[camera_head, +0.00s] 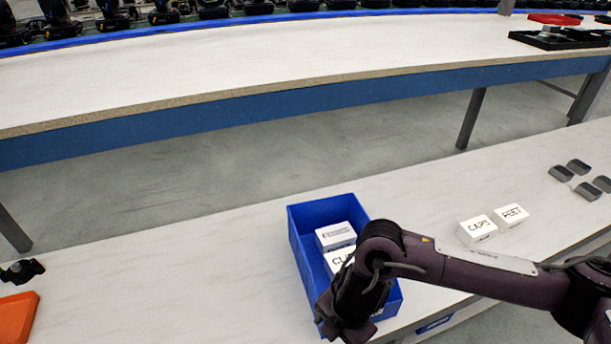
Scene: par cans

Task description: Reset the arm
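My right arm comes in from the right. Its gripper (345,325) points down over the front left of a blue bin (305,250), at the bottom edge of the picture. Its fingers are dark and partly cut off, so I cannot tell whether they are open or shut. In the bin lie a white box (335,236) and a second white lettered box (338,261), which the arm partly hides. My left gripper is not clearly in view.
Two white boxes, one marked CAPS (477,230) and one beside it (511,216), stand on the near table. Several grey parts (578,167) lie at right. An orange bin (17,318) and a small black object (21,271) are at left. The far table (250,65) is mostly clear.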

